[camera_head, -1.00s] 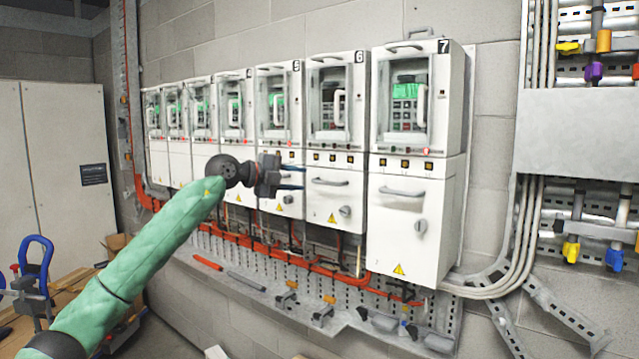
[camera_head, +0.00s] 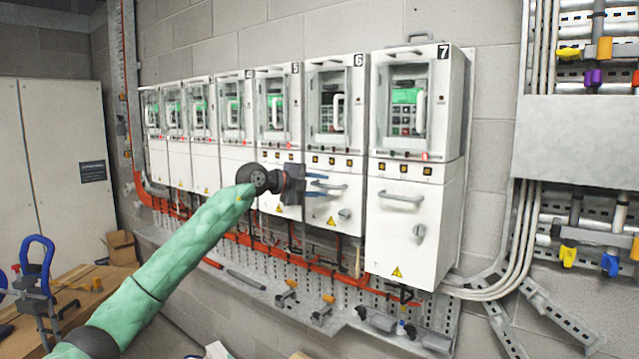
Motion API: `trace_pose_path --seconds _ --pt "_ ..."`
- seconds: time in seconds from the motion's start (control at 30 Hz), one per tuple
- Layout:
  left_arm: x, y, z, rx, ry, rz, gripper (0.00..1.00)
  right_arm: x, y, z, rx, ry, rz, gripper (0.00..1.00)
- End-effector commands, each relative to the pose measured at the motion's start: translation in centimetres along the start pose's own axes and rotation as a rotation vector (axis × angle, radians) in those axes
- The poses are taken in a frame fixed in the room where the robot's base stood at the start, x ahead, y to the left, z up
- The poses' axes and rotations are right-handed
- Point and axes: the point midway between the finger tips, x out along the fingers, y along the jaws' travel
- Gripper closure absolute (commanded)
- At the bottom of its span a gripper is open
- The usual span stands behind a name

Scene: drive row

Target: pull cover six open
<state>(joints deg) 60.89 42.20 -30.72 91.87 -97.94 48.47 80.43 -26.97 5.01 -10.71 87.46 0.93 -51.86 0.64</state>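Unit six (camera_head: 337,100) is a white drive cabinet marked 6, second from the right in the row. Its lower cover (camera_head: 327,218) is white and looks closed, with a grey bar handle (camera_head: 338,186) across the top, a round knob and a yellow warning triangle. Its upper window has its own upright white handle. My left gripper (camera_head: 322,184) is in front of the lower cover's left side, its two blue-tipped fingers apart, one above the other. The bar handle shows between and just past the fingertips; I cannot tell whether they touch it. My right gripper is not in view.
Unit seven (camera_head: 415,225) stands close on the right, and smaller-looking units continue to the left. Orange cable trunking (camera_head: 265,247) and a perforated ledge with loose parts run below. A wooden bench (camera_head: 85,300) with a blue-handled clamp is at lower left.

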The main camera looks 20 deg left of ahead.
Motion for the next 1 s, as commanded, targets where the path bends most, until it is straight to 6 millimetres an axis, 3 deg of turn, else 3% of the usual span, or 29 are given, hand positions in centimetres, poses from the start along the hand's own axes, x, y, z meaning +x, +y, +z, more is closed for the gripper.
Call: trace_pose_path --seconds 0.4,0.57,0.97,1.0 --pt "0.5 0.1 0.0 0.001 -0.001 0.001 0.69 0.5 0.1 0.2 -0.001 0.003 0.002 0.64" --pt "0.5 0.1 0.0 0.001 0.000 0.001 1.00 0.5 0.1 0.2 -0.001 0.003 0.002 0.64" --pt "0.7 1.0 0.1 0.000 0.000 0.002 1.00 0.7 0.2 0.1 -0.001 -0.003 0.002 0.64" --pt "0.8 1.4 0.1 0.000 0.000 0.002 1.00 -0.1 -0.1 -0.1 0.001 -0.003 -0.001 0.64"
